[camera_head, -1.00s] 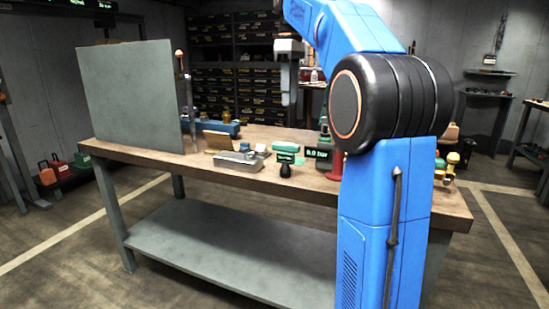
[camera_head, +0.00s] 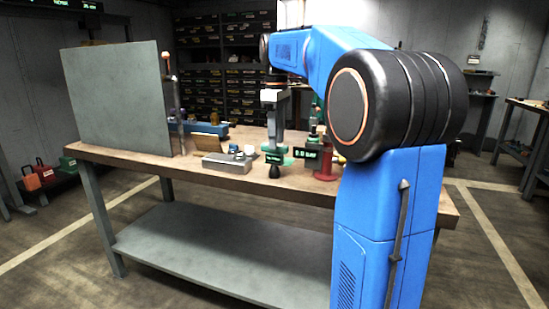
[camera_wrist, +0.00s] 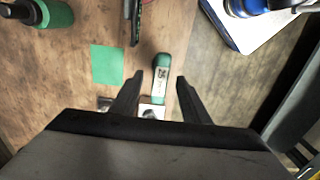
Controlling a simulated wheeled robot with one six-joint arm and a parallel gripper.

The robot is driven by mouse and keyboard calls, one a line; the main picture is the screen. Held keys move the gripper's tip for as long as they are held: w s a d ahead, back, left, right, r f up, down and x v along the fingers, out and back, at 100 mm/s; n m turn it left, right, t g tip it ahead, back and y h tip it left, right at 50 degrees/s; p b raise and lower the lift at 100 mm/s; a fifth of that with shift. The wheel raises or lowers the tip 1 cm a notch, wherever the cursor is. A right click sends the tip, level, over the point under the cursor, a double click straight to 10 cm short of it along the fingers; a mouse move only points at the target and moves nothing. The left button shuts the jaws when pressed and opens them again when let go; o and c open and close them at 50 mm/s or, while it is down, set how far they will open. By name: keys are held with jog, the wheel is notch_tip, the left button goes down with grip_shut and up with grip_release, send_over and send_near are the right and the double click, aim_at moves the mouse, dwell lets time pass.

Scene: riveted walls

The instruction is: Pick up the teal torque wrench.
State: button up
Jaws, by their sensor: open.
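The teal torque wrench (camera_wrist: 161,75) lies near the table's edge in the wrist view, its rounded teal end and a pale label showing. Its lower part is hidden by my gripper. My gripper (camera_wrist: 158,86) is open, with one finger on each side of the teal end and clear space between. In the head view my gripper (camera_head: 275,135) points down over the front part of the table, above a teal thing (camera_head: 287,161) partly hidden by a small dark display.
The wooden workbench (camera_head: 120,157) carries a grey metal box (camera_head: 227,164), a red-based stand (camera_head: 325,172) and an upright grey panel (camera_head: 115,100). In the wrist view a flat green square (camera_wrist: 106,65) and a dark green cylinder (camera_wrist: 52,14) lie left. Floor shows beyond the edge at right.

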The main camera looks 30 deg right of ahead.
aim_at(275, 161)
jog(key=shift+w+a+f, duration=0.1)
jog(key=shift+f, duration=1)
jog(key=shift+w+a+f, duration=0.1)
jog(key=shift+f, duration=0.95)
grip_shut()
